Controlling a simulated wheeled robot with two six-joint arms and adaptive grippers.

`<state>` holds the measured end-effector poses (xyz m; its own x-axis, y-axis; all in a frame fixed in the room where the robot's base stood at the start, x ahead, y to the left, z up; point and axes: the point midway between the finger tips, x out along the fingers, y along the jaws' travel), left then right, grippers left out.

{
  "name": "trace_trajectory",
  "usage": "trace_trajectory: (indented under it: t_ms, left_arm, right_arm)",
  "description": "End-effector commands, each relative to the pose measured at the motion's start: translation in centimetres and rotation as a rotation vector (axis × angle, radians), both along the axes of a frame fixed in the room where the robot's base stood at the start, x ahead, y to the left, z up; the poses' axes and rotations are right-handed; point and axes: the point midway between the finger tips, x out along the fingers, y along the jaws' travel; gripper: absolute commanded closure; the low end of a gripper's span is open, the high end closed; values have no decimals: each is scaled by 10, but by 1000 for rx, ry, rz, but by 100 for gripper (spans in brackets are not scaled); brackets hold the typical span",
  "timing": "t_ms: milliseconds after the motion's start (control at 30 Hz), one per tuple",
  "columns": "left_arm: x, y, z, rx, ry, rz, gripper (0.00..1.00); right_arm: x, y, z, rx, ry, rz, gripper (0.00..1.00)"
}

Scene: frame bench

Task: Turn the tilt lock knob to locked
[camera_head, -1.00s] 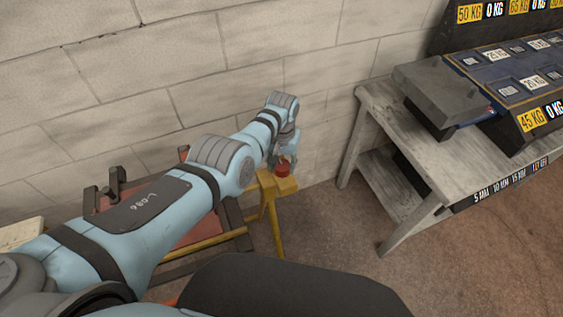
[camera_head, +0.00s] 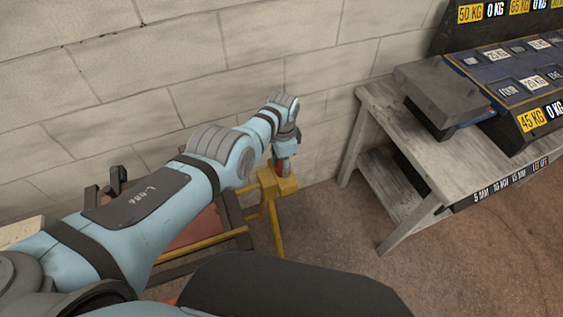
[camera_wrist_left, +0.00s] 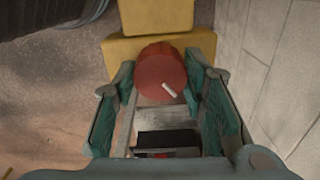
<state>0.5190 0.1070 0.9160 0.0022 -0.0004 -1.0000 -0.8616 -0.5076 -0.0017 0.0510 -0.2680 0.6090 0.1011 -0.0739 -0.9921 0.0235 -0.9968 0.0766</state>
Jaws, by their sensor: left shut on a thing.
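The red tilt lock knob (camera_wrist_left: 158,72) sits on a yellow block (camera_wrist_left: 200,45) of the frame in the left wrist view. A short white pointer mark on its face points to the lower right. My left gripper (camera_wrist_left: 160,82) has its two teal fingers on either side of the knob and is shut on it. In the head view, the left gripper (camera_head: 284,160) reaches down over the yellow post top (camera_head: 288,185), and only a little of the red knob (camera_head: 281,169) shows. My right gripper is not in view.
A grey workbench (camera_head: 385,125) with a weight-marked panel (camera_head: 520,85) stands to the right. A block wall (camera_head: 330,60) is close behind the knob. The yellow and dark frame (camera_head: 240,235) lies below my left arm. Bare floor (camera_head: 340,230) shows between frame and bench.

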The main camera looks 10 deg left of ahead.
Motion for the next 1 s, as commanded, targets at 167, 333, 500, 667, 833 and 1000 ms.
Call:
trace_trajectory:
  t_ms: [167, 333, 500, 667, 833, 1000]
  left_arm:
    - [-4, -1, -4, -2, 12, -162, 89]
    - [-5, -1, -4, -3, 13, -308, 89]
    - [-5, -1, -4, -4, 13, -426, 89]
    - [-5, -1, -4, -4, 13, -504, 89]
    - [-5, -1, -4, -5, 14, -550, 89]
    - [-6, -2, -4, -5, 15, -567, 89]
  right_arm:
    - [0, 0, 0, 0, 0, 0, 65]
    - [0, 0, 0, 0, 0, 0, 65]
    - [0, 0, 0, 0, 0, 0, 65]
    - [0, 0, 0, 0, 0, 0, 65]
    - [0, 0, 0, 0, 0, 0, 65]
    - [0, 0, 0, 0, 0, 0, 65]
